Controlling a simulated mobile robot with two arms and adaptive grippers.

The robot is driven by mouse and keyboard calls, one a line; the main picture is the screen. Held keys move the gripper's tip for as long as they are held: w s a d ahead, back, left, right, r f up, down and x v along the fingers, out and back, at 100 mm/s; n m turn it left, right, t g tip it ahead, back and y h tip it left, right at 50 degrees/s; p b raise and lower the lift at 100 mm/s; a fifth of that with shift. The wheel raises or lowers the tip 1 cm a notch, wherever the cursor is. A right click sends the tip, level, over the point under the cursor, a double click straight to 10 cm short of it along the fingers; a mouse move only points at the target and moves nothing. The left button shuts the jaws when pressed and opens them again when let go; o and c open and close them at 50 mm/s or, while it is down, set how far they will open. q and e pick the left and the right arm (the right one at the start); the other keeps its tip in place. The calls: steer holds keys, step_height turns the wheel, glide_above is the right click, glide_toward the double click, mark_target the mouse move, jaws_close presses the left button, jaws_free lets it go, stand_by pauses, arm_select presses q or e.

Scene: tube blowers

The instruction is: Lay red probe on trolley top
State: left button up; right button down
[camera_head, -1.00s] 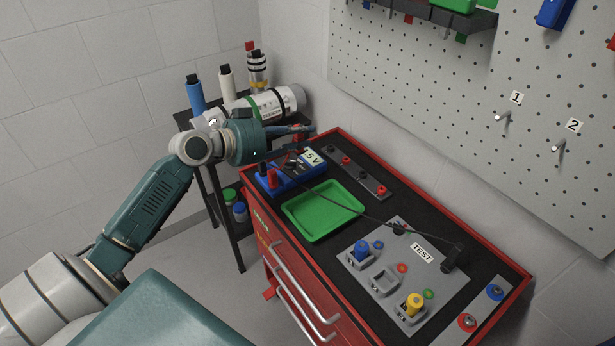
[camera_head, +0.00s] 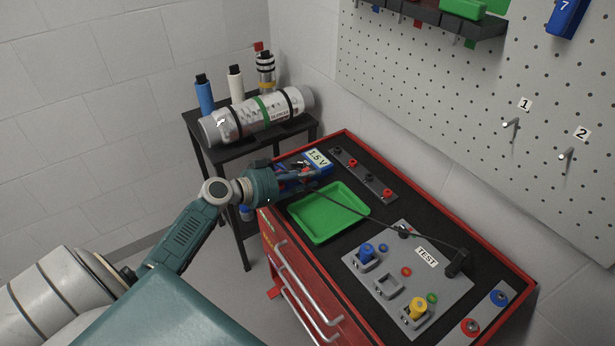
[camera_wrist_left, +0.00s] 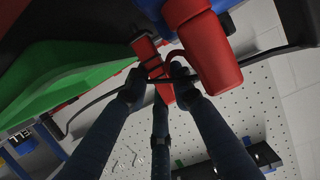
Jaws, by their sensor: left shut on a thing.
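The red trolley's black top (camera_head: 420,217) fills the middle and right of the head view. My left gripper (camera_head: 302,172) is low over the trolley's far left corner, in front of the blue 1.5 V battery block (camera_head: 318,160). In the left wrist view, its fingers (camera_wrist_left: 157,88) are shut around the red probe (camera_wrist_left: 147,52), which has dark bands. A larger red terminal (camera_wrist_left: 205,55) stands close beside the probe. In the head view the fingers largely hide the probe, and I cannot tell whether it touches anything below. My right gripper is not in view.
A green tray (camera_head: 327,213) lies just right of the gripper. A grey socket strip (camera_head: 362,174) lies behind. A dark shelf with a silver cylinder (camera_head: 258,113) stands at the back left.

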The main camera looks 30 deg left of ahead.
arm_select(q)
steer(key=shift+f+b, duration=0.2)
steer(key=shift+b, duration=0.1)
steer(key=o, duration=0.8)
steer(key=shift+r, duration=0.1)
